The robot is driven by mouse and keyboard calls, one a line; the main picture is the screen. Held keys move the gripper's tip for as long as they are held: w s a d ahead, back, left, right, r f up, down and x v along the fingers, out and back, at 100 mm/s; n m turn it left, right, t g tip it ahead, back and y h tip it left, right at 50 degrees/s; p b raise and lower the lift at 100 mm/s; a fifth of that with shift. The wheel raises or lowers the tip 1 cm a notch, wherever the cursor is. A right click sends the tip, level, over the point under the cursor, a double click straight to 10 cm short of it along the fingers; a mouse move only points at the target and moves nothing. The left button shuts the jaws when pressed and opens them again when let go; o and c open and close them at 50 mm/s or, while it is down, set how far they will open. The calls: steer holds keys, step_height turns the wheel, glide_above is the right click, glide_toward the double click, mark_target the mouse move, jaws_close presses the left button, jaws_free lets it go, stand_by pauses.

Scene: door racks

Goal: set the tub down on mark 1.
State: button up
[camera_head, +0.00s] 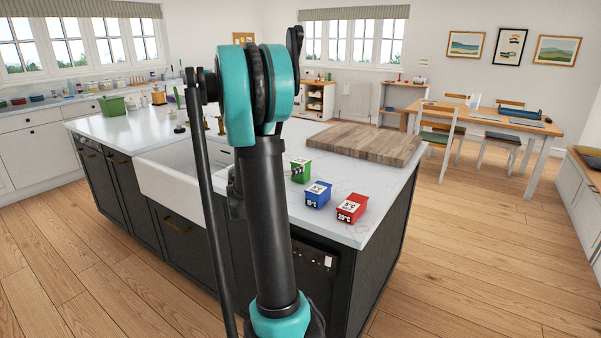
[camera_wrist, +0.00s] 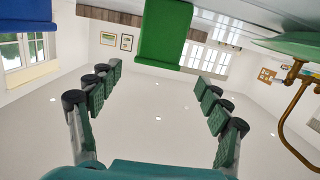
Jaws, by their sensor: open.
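A small green tub (camera_head: 301,171) with a black-and-white label stands on the white island counter. A blue tub (camera_head: 318,194) and a red tub (camera_head: 352,208) with labels stand nearer the counter's front corner. The task does not say which tub. In the wrist view, which is upside down, my gripper (camera_wrist: 160,74) is open with its fingers wide apart. The green tub (camera_wrist: 163,35) shows beyond the fingertips, between them, apart from them. A blue tub (camera_wrist: 25,15) is at the upper left. My arm hides the gripper in the head view. I cannot make out mark 1.
A wooden board (camera_head: 365,143) lies on the counter (camera_head: 350,178) behind the tubs. A white sink (camera_head: 175,185) and brass tap (camera_wrist: 292,100) are to the left. A green pot (camera_head: 112,106) stands at the far left. Open floor lies to the right.

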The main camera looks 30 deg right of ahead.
mark_target(306, 160)
steer(key=x, duration=0.6)
steer(key=shift+x, duration=2.7)
steer(key=shift+s+r, duration=0.15)
steer(key=c, duration=1.7)
steer(key=shift+c, duration=0.3)
steer(key=shift+r, duration=0.1)
step_height(306, 160, up, 20)
steer(key=shift+f, duration=0.15)
jaws_close()
